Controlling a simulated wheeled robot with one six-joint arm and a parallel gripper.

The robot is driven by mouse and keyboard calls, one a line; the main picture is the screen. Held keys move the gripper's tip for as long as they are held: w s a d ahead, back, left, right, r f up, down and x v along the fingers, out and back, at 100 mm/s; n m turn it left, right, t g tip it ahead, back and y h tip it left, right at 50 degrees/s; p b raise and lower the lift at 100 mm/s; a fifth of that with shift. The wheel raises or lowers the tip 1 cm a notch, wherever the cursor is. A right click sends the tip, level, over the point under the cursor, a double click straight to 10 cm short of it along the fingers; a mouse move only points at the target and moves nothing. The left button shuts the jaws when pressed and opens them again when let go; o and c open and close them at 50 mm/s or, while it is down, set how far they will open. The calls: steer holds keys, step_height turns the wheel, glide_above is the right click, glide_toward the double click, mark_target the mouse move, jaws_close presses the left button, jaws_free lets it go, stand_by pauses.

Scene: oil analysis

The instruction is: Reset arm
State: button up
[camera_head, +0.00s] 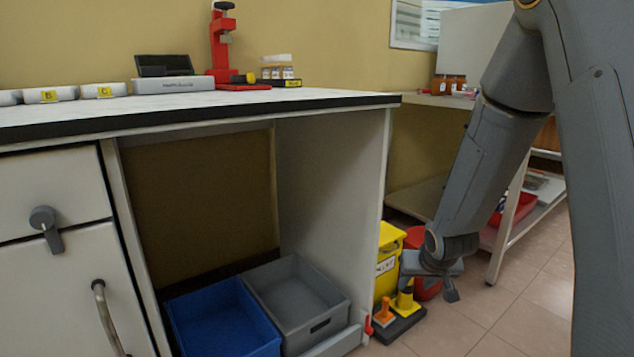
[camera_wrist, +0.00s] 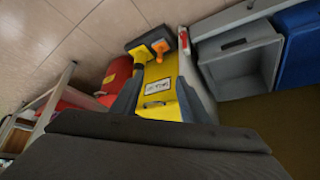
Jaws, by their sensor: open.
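My arm hangs down on the right side of the head view. My gripper (camera_head: 449,281) is at its lower end, open and with nothing seen between its fingers. It is in front of the yellow bin (camera_head: 387,262) and the red bin (camera_head: 420,250), well below the worktop. In the wrist view, the dark gripper body fills the lower part. The yellow bin (camera_wrist: 165,92) shows beyond it, near the middle.
A white bench (camera_head: 190,108) carries a red stand (camera_head: 221,45) and small bottles (camera_head: 278,72). Below are a blue crate (camera_head: 222,318) and a grey crate (camera_head: 297,295). A shelf rack (camera_head: 508,228) stands at right. The tiled floor (camera_head: 520,310) at front right is clear.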

steer(key=s+a+r+g, duration=0.2)
steer(key=s+a+r, duration=0.1)
steer(key=s, duration=0.7)
steer(key=s+a+r+g, duration=0.2)
steer(key=s+a+r, duration=0.15)
steer(key=s, duration=0.65)
steer(key=s+a+r+n+g+y+p, duration=0.1)
steer(key=s+a+r+n, duration=0.35)
steer(key=s+a, duration=0.45)
steer(key=s+a+r+n+g+y+p, duration=0.1)
steer(key=s+a+r+n, duration=0.2)
steer(key=s+a+r, duration=0.6)
steer(key=d+r+m+p, duration=0.2)
steer(key=d+r+p, duration=0.4)
steer(key=p, duration=0.6)
steer(key=w+d+r+m+h+p, duration=0.1)
steer(key=d+r+m+p, duration=0.1)
steer(key=d+r+p, duration=0.4)
steer(key=d+r+m+p, duration=0.2)
steer(key=d+r+p, duration=0.4)
steer(key=r+p, duration=0.7)
steer(key=p, duration=0.6)
steer(key=shift+w+d+r+m+h+p, duration=0.15)
steer(key=shift+d+r+m+h+p, duration=0.05)
steer(key=shift+d+m+h+p, duration=0.2)
